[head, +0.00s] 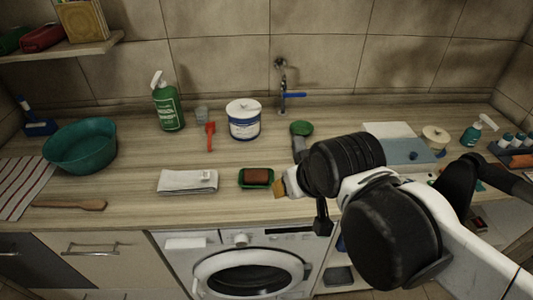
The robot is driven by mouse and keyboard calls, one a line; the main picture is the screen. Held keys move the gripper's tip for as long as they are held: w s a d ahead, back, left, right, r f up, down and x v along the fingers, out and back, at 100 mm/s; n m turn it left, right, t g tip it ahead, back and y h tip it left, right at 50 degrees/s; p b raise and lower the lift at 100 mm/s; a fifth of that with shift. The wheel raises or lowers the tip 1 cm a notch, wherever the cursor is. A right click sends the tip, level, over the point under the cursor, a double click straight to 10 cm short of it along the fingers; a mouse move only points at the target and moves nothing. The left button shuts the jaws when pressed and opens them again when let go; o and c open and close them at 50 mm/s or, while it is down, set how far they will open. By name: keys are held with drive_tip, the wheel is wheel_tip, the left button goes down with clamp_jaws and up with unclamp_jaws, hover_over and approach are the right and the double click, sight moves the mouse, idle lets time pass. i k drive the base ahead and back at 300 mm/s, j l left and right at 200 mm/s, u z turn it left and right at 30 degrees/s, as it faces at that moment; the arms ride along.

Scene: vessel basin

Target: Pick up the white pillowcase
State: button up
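A folded white cloth with a small tag, which I take for the white pillowcase (185,182), lies flat near the front edge of the wooden counter, above the washing machine. My gripper (308,190) is at the end of the arm that reaches in from the right. It is to the right of the cloth and apart from it, with a green dish between them. The black arm links cover much of the gripper, so its fingers do not show clearly. Nothing is touching the cloth.
The green dish with a brown block (257,176) is right of the cloth. A teal basin (80,147), striped towel (22,186) and wooden spoon (70,205) are left. A green spray bottle (167,106), red brush (210,135) and white tub (244,120) stand behind.

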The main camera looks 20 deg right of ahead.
sight(171, 182)
drive_tip(key=i+l+u, duration=0.1)
drive_tip(key=u, duration=0.35)
drive_tip(key=i+l+u, duration=0.15)
drive_tip(key=u, duration=0.3)
drive_tip(key=i+l+u, duration=0.1)
drive_tip(key=l+u, duration=0.15)
drive_tip(key=u, duration=0.2)
